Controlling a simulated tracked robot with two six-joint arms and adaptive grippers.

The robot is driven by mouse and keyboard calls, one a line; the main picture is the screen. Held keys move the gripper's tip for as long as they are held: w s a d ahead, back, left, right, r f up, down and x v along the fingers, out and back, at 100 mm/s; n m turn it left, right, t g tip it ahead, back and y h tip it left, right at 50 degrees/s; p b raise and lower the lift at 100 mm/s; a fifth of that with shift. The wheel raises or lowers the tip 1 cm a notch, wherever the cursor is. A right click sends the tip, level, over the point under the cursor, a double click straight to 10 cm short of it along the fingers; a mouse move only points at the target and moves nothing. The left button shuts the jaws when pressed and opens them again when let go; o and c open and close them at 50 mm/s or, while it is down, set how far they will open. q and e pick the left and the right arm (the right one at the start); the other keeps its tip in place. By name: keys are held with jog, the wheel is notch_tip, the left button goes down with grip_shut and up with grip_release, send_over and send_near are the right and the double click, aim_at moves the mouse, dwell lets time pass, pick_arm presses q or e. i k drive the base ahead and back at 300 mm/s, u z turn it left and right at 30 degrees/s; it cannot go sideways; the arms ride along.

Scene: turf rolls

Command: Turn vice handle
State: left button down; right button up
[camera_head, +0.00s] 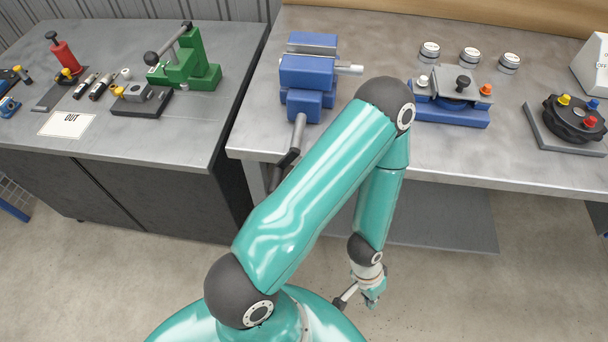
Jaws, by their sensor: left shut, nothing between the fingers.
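A blue bench vice (307,75) stands near the left end of the right-hand bench. Its grey screw (299,131) points toward me past the bench's front edge. A dark handle (287,160) shows at the screw's near end; my arm passes close beside it and may hide part of it. My left gripper (341,302) hangs low over the floor, below and to the right of the handle, well apart from it. It is small here, shut and empty. My right gripper is out of view.
The right-hand bench (525,175) also holds a blue fixture (450,112), several round white-topped pieces and a black knob (575,120) with coloured buttons. The left bench (180,130) holds a green press (190,65) and small tools. A gap separates the benches.

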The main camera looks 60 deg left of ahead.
aim_at(294, 149)
jog(key=z, duration=0.05)
jog(key=k, duration=2.25)
jog(key=u, duration=0.8)
jog(key=i, duration=1.05)
jog(key=u, duration=0.05)
